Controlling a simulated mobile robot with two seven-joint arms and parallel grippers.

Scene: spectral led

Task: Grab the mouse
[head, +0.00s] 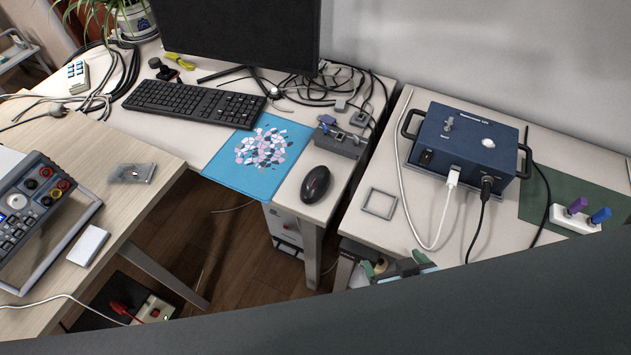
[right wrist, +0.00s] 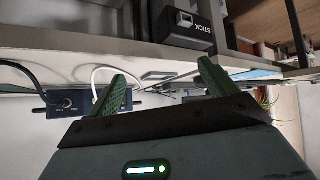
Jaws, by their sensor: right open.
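A black computer mouse (head: 315,184) lies on the white desk, just right of the blue mouse pad (head: 225,175) and near the desk's front edge. In the head view my right gripper (head: 394,266) shows its green fingertips by the front edge of the right-hand table, to the lower right of the mouse and apart from it. In the right wrist view its two green fingers (right wrist: 162,82) are spread, with nothing between them. I cannot make out the mouse in that view. My left gripper is not in view.
A keyboard (head: 195,102) and monitor stand behind the mouse pad. A small grey device (head: 340,141) with cables sits behind the mouse. A blue box (head: 465,142) with cables and a flat grey frame (head: 380,203) are on the right-hand table. A gap separates the left table.

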